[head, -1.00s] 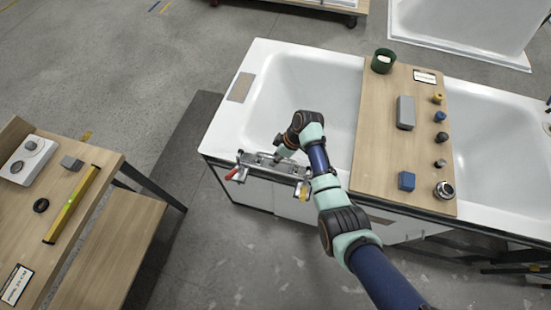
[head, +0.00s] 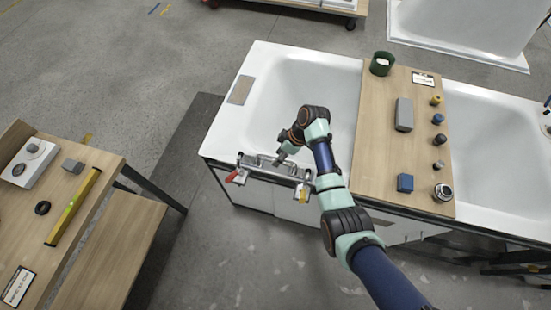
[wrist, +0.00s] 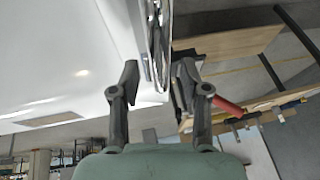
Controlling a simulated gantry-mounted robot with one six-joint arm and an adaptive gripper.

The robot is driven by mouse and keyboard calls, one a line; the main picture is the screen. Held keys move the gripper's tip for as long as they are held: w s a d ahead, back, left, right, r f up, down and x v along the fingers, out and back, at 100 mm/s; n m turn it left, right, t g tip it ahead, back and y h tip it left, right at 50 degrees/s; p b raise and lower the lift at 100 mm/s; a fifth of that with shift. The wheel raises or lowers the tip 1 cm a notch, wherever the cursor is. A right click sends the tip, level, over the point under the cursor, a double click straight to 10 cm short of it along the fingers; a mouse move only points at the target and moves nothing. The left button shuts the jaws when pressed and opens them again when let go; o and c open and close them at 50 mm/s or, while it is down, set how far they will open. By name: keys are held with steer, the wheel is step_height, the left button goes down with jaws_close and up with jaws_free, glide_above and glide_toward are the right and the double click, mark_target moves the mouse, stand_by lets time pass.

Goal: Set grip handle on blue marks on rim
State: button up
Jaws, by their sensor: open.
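The grip handle (head: 262,167), a silver metal bar with a red lever at its left end and a yellow piece at its right end, lies along the near rim of the left white bathtub (head: 222,130). It also shows edge-on in the wrist view (wrist: 157,35). My gripper (head: 282,156) is just above the bar's middle in the head view. In the wrist view my gripper (wrist: 157,76) is open, its fingers apart at either side of the line of the bar, with no object clearly held between them. I cannot make out blue marks on the rim.
A wooden board (head: 375,135) lies across the tubs at right, holding a green cup (head: 382,64), a grey block (head: 404,115), a blue block (head: 405,183) and several small parts. A wooden bench (head: 110,235) with a yellow level (head: 72,207) stands at left. The left tub's basin is empty.

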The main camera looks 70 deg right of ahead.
steer(key=p+v, duration=0.1)
steer(key=v, duration=0.7)
steer(key=shift+r, duration=0.3)
steer(key=w+a+r+t+h, duration=0.1)
steer(key=w+a+r+h, duration=0.15)
steer(key=w+a, duration=0.6)
steer(key=w+a+r+t+h, duration=0.1)
steer(key=w+a+r, duration=0.3)
steer(key=w+a, duration=0.45)
steer(key=s+a+r+t, duration=0.1)
steer(key=a+r+t, duration=0.1)
steer(key=a+r, duration=0.3)
steer(key=s+a+r+t, duration=0.1)
steer(key=a+r, duration=0.4)
steer(key=a, duration=0.7)
steer(key=s+a+r+t+y, duration=0.1)
steer(key=s+a+r+t, duration=0.1)
steer(key=a+r, duration=0.3)
steer(key=a+t, duration=0.1)
steer(key=a, duration=0.2)
steer(key=shift+a+r+m, duration=0.15)
steer(key=shift+r+m, duration=0.1)
steer(key=shift+m, duration=0.05)
